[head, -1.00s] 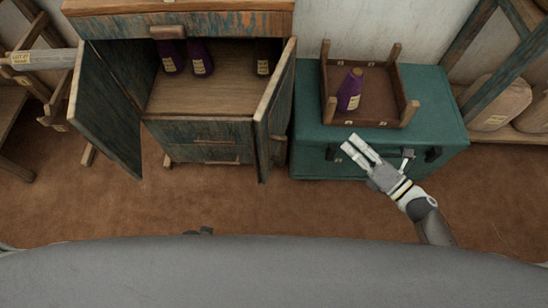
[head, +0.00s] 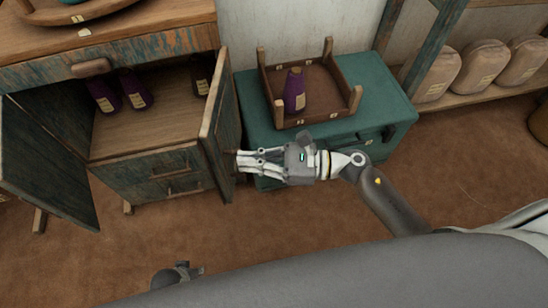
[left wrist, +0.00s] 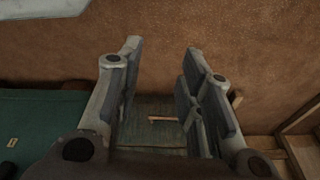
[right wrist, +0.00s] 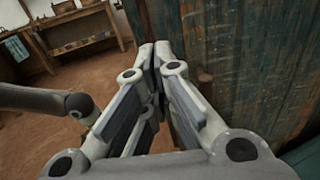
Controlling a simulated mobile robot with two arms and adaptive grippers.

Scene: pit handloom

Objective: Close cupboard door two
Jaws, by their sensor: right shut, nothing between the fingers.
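The painted wooden cupboard has a left door (head: 40,160) and a right door (head: 217,125), both standing open in the head view. I cannot read which is numbered two. My right gripper (head: 240,160) points left at the outer face of the right door, its fingers closed and empty; whether they touch it is unclear. In the right wrist view the right gripper (right wrist: 158,55) has its fingers together beside a weathered door panel (right wrist: 240,60) with a small knob (right wrist: 205,76). My left gripper (left wrist: 165,65) is open and empty in the left wrist view.
Purple bottles (head: 135,88) stand inside the cupboard above its drawers (head: 165,175). A teal chest (head: 395,115) stands right of the cupboard, bearing a wooden tray (head: 325,105) with a purple bottle (head: 294,90). Sacks (head: 480,68) line a shelf at right. Brown floor in front is clear.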

